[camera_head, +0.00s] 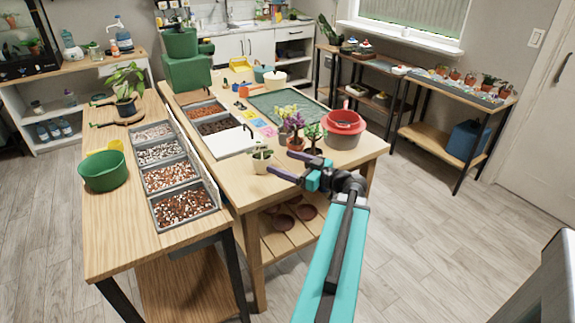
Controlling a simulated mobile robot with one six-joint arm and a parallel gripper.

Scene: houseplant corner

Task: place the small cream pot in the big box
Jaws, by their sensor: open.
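A small cream pot (261,164) with a green seedling stands upright at the front edge of the middle table. My gripper (280,162) is open just to its right, with its dark purple fingers pointing left toward the pot. The fingertips look close to the pot; I cannot tell whether they touch it. No container is clearly marked as the big box. A blue box (467,139) sits on the lower shelf of the right stand, and a large green container (186,72) stands at the table's back left.
Potted plants (294,126) and a red-rimmed grey pot (344,128) stand close behind my gripper. A white flat panel (230,141) lies left of them. Trays of substrate (183,207) and a green bowl (103,171) are on the left bench. Open floor lies at right.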

